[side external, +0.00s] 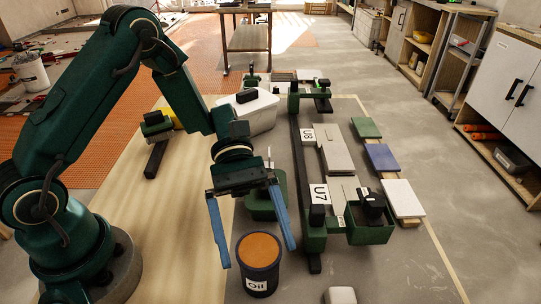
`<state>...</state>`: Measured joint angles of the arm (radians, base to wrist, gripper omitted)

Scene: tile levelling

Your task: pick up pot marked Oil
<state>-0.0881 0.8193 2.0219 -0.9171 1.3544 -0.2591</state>
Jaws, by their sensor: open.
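The fingers reach to either side of the pot's upper part in the picture. I cannot tell from this one view whether they are around it or above and behind it. Nothing is held between them.
A green frame with labels U8 (307,135) and U7 (318,194) stands just right of my gripper. A green box (371,232) sits at its near end. Green, blue and white (403,198) tiles lie further right. A white lidded box (258,110) stands behind.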

